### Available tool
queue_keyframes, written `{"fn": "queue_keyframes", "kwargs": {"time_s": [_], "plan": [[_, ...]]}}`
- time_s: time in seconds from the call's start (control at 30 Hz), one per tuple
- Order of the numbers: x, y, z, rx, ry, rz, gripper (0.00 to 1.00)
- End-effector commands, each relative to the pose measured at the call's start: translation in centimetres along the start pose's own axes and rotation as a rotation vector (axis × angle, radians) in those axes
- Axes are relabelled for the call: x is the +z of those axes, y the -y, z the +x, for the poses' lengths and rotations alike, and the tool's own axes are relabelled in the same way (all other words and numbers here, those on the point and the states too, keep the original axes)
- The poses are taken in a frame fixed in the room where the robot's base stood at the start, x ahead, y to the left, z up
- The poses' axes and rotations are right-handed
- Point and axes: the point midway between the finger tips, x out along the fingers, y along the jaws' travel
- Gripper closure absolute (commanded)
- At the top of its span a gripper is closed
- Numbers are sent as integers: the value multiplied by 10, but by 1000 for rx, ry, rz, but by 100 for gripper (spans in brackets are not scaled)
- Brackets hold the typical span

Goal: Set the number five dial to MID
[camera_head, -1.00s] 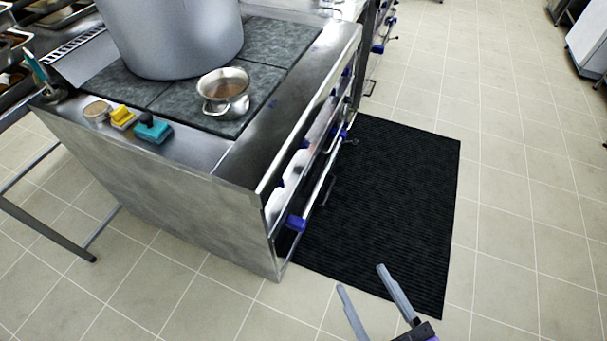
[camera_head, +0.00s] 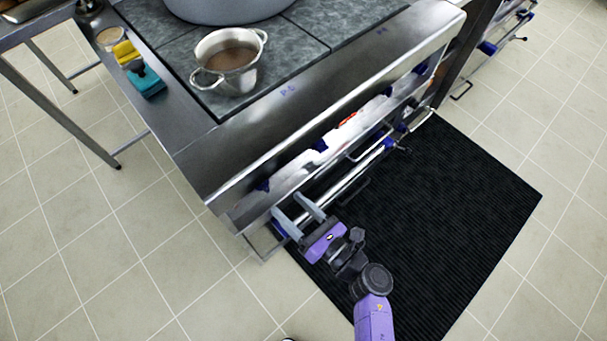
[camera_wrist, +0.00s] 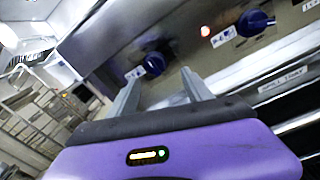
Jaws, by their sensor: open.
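The steel stove front carries a row of blue dials. In the head view one dial (camera_head: 263,186) is near the left end, another (camera_head: 320,145) is further along, and one (camera_head: 421,68) is toward the far end. In the wrist view one dial (camera_wrist: 154,64) sits just beyond my fingers and a second (camera_wrist: 255,22) is at upper right. Small labels stand beside them, too blurred to read, so I cannot tell which is number five or its setting. My gripper (camera_head: 291,205) is open and empty, close before the left end of the panel; it also shows in the wrist view (camera_wrist: 160,84).
A rail with handles (camera_head: 350,187) runs below the dials. A small pot (camera_head: 229,72) and a large stockpot (camera_head: 225,8) stand on top. Yellow and teal sponges (camera_head: 146,80) lie on the left edge. A black mat (camera_head: 450,200) covers the floor before the stove.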

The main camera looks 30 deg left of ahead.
Motion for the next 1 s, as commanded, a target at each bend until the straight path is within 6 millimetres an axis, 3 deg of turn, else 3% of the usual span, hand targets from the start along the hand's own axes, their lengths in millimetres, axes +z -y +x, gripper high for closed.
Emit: {"fn": "queue_keyframes", "kwargs": {"time_s": [0.1,0.27,0.7,1.0], "plan": [[-2,-7,0,31,-11,-118,42],[-2,-8,6,34,-8,-159,42],[-2,-9,67,33,-6,-155,42],[-2,-10,78,30,-6,-154,42]]}}
